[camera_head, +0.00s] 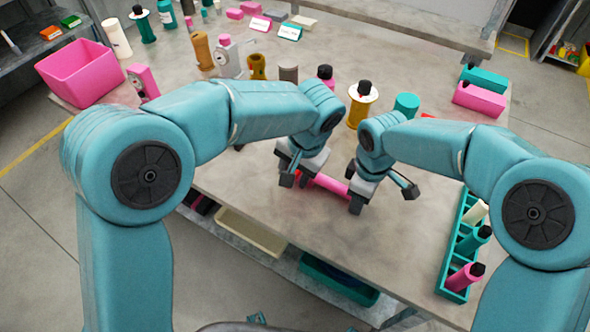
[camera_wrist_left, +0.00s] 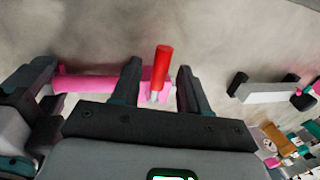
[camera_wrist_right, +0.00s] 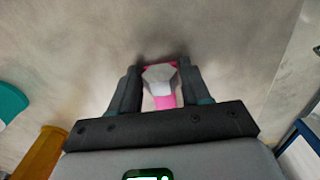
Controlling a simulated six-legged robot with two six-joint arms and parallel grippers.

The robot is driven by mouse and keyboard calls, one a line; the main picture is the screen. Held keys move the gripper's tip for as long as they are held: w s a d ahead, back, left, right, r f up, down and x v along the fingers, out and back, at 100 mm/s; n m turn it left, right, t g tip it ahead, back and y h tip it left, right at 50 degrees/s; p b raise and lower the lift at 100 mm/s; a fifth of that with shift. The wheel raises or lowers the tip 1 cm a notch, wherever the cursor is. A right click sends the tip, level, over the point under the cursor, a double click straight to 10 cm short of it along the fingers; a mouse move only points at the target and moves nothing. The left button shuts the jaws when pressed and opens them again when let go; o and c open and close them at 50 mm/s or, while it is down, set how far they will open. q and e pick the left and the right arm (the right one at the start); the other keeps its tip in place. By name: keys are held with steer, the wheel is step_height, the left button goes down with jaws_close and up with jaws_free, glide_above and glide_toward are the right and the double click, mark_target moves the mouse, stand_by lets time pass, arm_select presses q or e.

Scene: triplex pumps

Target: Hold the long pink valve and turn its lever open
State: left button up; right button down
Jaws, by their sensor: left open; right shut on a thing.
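The long pink valve (camera_head: 331,184) lies level between my two grippers, over the near part of the table. In the left wrist view its pink body (camera_wrist_left: 88,84) runs left from a red lever (camera_wrist_left: 161,68). My left gripper (camera_head: 297,180) is open, with one finger on each side of the lever; I cannot tell if they touch it. My right gripper (camera_wrist_right: 158,76) is shut on the valve's other end, where a pale hexagonal fitting (camera_wrist_right: 159,74) shows between the fingers. The fingers partly hide that end.
The grey table (camera_head: 300,220) is clear in front of the grippers. Bottles and pump parts stand behind, including an orange bottle (camera_head: 361,105). A pink bin (camera_head: 82,72) is at the left. A teal rack (camera_head: 452,240) holding small bottles is at the right edge.

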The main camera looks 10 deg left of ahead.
arm_select(q)
jaws_close()
